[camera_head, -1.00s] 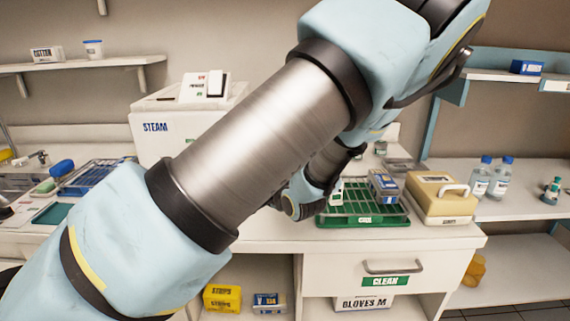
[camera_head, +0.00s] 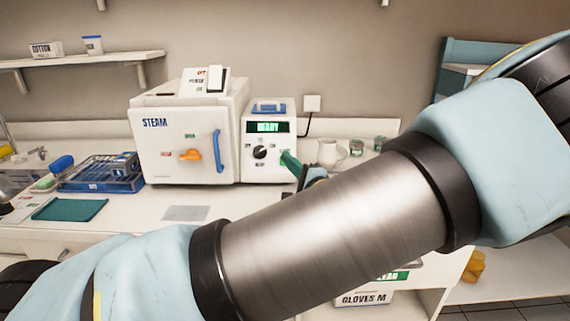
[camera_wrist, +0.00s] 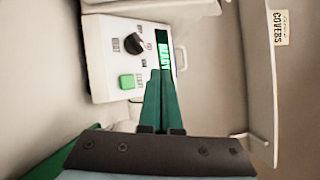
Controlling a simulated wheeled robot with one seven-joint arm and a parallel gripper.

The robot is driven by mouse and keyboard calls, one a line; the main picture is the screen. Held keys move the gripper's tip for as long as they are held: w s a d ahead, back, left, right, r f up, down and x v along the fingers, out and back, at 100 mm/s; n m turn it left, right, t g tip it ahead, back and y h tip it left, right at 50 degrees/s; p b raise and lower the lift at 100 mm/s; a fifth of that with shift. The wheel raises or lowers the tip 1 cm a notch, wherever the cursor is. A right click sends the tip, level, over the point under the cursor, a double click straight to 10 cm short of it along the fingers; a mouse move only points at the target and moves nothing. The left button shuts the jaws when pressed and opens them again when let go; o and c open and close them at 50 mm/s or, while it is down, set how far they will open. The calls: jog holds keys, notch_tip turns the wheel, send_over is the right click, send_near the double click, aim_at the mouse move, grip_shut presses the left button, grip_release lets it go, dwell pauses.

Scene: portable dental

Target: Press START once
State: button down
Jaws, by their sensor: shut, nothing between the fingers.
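The white control unit (camera_head: 271,112) stands on the counter, its display (camera_head: 267,127) lit green with READY. It carries a black dial (camera_head: 260,152). In the wrist view the green square START button (camera_wrist: 131,81) sits below the dial (camera_wrist: 135,43), with a label beside it. My gripper (camera_head: 285,156) has dark green fingers, together and empty, in front of the unit's lower right. In the wrist view the fingertips (camera_wrist: 160,74) lie to the right of the button, overlapping the panel near the display (camera_wrist: 166,52). The remaining gap to the panel is unclear. In the head view my fingers largely cover the button's area.
The STEAM sterilizer (camera_head: 178,150) stands directly left of the unit, with an orange knob and a blue handle (camera_head: 218,151). A blue rack (camera_head: 100,174) is at left. My arm hides the counter's front right.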

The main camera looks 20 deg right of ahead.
jog(key=w+d+f+b, duration=0.2)
jog(key=w+f+b, duration=0.1)
jog(key=w, duration=0.3)
jog(key=shift+d+f+b, duration=0.3)
jog(key=shift+d+f, duration=0.1)
jog(key=shift+w+f, duration=0.1)
dwell(1.7)
jog(key=shift+w+d+f, duration=0.15)
jog(key=shift+w, duration=0.05)
jog(key=shift+w+d+f, duration=0.2)
jog(key=shift+w, duration=0.15)
dwell(0.8)
jog(key=shift+s, duration=0.1)
jog(key=shift+s+a+r+p, duration=0.35)
jog(key=shift+s+r+p, duration=0.1)
jog(key=shift+s+p, duration=0.2)
jog(key=shift+r, duration=0.1)
